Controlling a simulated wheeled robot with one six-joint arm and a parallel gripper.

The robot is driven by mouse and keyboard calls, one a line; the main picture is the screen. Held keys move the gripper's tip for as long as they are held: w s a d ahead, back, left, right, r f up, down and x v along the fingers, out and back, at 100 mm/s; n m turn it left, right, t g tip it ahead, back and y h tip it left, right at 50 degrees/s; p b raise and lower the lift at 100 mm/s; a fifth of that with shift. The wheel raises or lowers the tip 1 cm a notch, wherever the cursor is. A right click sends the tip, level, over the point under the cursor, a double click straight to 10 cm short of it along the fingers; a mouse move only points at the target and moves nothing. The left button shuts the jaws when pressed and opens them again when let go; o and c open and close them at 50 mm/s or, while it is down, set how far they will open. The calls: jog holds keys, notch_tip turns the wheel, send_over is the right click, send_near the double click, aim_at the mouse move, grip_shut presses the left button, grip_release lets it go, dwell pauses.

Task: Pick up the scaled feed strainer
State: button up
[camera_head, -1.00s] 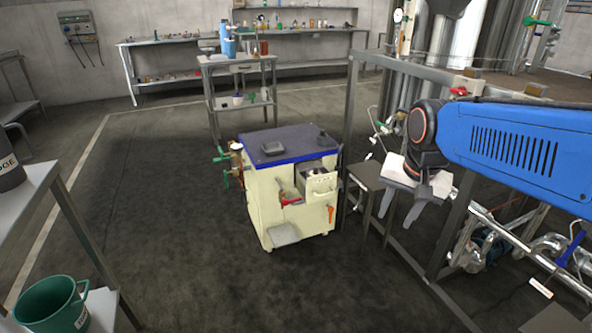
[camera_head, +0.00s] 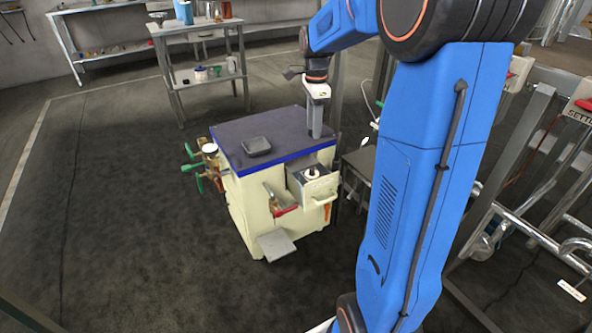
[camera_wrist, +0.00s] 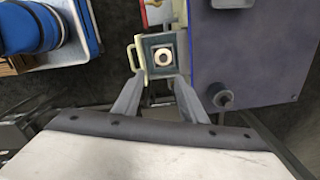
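Nothing is clearly recognisable as the scaled feed strainer. A pale ring-shaped piece with a dark centre (camera_head: 311,173) sits in a grey square holder inside the open drawer (camera_head: 323,190) of the cream cart. The wrist view shows the ring (camera_wrist: 163,57) just beyond my fingertips. My gripper (camera_head: 316,134) points down near the cart's right side. In the wrist view my gripper (camera_wrist: 158,80) is open, its fingers apart with nothing held between them. A dark knobbed piece (camera_wrist: 223,98) lies on the cart top, right of the fingers; the gripper hides it in the head view.
The cart top (camera_head: 235,134) carries a shallow dark tray (camera_head: 256,146). A second open compartment (camera_head: 281,204) holds a red-handled item. Valves with green handles (camera_head: 194,168) stick out at the cart's left. A dark stand (camera_head: 360,162) is close right. Floor left is clear.

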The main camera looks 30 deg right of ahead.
jog(key=w, duration=0.1)
send_over(312, 168)
jog(key=f, duration=1.1)
jog(key=shift+s+a+f, duration=0.1)
jog(key=shift+a+f, duration=0.25)
jog(key=shift+d+f, duration=0.2)
jog(key=shift+f, duration=1.3)
jog(key=shift+d+f, duration=0.15)
jog(key=shift+f, duration=1.3)
jog(key=shift+c, duration=0.3)
grip_shut()
